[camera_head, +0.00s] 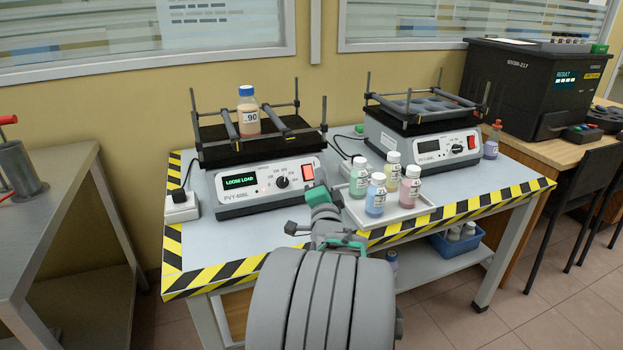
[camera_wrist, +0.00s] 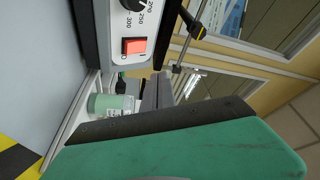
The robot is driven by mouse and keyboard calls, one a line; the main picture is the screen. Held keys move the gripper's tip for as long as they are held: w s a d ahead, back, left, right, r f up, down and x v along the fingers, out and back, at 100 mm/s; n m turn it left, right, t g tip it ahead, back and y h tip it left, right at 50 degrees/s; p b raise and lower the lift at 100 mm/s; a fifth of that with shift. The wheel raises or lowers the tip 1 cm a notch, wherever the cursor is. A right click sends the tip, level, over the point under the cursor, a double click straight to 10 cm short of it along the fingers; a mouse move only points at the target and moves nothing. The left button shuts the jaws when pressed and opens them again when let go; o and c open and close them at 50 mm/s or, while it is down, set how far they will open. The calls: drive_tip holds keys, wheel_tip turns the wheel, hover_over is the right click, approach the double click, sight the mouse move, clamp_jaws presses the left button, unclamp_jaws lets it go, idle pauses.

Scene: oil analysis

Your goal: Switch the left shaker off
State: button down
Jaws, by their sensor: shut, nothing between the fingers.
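My gripper (camera_head: 319,190) is shut and empty, just in front of and below the switch. In the wrist view, the red switch (camera_wrist: 133,46) shows clearly beside the dial, apart from my green-and-black finger. Its exact gap to my fingertips is hard to tell.
A white tray (camera_head: 402,212) with several coloured bottles stands close to the right of my gripper. The right shaker (camera_head: 425,152) is behind it. A white socket box (camera_head: 180,207) sits at the left. The front left tabletop is clear, edged in yellow-black tape.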

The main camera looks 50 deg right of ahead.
sight(311, 170)
drive_tip(key=w+d+f, duration=0.1)
drive_tip(key=w, duration=0.1)
drive_tip(key=w+d+f+b, duration=0.1)
drive_tip(key=w+f, duration=0.1)
drive_tip(key=shift+d+f, duration=0.1)
idle(2.0)
drive_tip(key=shift+w+d+f+b, duration=0.2)
drive_tip(key=shift+w+b, duration=0.1)
drive_tip(key=shift+w, duration=0.05)
drive_tip(key=shift+w+d+f, duration=0.15)
drive_tip(key=shift+w, duration=0.05)
idle(0.5)
drive_tip(key=shift+s+a+r, duration=0.35)
drive_tip(key=shift+s+r, duration=0.05)
drive_tip(key=shift+s, duration=0.15)
idle(0.3)
